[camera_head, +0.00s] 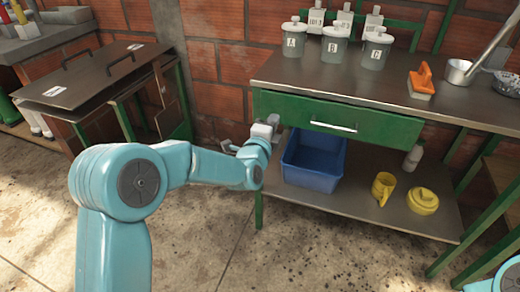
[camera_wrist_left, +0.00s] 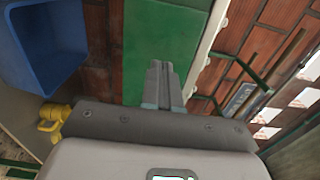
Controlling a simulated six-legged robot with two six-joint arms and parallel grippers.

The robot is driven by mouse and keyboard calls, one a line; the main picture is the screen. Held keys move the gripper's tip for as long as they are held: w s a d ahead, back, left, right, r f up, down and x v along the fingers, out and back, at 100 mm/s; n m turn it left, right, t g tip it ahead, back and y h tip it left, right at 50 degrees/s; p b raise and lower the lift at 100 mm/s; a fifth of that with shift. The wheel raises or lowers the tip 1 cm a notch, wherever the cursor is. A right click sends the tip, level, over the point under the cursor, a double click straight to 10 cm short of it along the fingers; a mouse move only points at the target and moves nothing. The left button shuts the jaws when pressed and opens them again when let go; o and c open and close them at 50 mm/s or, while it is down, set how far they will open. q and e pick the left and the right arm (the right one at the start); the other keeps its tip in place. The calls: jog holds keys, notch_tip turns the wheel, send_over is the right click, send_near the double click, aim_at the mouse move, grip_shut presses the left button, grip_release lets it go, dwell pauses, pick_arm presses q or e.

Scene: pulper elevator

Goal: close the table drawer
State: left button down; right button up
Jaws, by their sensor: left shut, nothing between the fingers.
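The table drawer (camera_head: 375,129) has a green front with a pale bar handle (camera_head: 333,126), under the metal tabletop in the head view. Its front sits close to the tabletop's front edge; I cannot tell how large any gap is. My left gripper (camera_head: 273,120) is shut and empty at the left end of the drawer front. In the left wrist view the closed fingers (camera_wrist_left: 164,80) overlap a green panel (camera_wrist_left: 165,28), likely part of the drawer; contact is unclear. My right gripper is out of view.
A blue bin (camera_head: 313,162), a yellow mug (camera_head: 383,187) and a yellow lidded container (camera_head: 423,200) stand on the lower shelf (camera_head: 345,205). Labelled jars (camera_head: 334,45) and an orange-handled brush (camera_head: 421,82) stand on the tabletop (camera_head: 300,72). Concrete floor is clear in front.

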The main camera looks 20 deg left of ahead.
pick_arm(q)
jog(key=s+p, duration=0.2)
jog(key=s, duration=0.8)
jog(key=s+f+n+g+h, duration=0.15)
jog(key=s+f+g, duration=0.3)
jog(key=f, duration=0.95)
jog(key=s+f+n+g+y, duration=0.1)
jog(key=s+f+n+g, duration=0.4)
jog(key=f, duration=0.8)
jog(key=s+d+f+n+g+h, duration=0.1)
jog(key=s+d+f+n+g, duration=0.2)
jog(key=s, duration=0.4)
jog(key=s+d+f+n+g+h, duration=0.1)
jog(key=s+f+n+g, duration=0.15)
jog(key=s+n, duration=0.35)
jog(key=s+d+f+n+g+h, duration=0.1)
jog(key=s+d+f+n+g, duration=0.1)
jog(key=s+f+n, duration=0.35)
notch_tip(320, 180, up, 31)
jog(key=s+p, duration=0.1)
jog(key=p, duration=2.7)
jog(key=shift+s+m+g, duration=0.3)
jog(key=shift+s+m, duration=0.05)
jog(key=shift+m, duration=0.05)
jog(key=shift+d+f, duration=0.1)
jog(key=shift+f, duration=0.1)
jog(key=shift+d, duration=0.1)
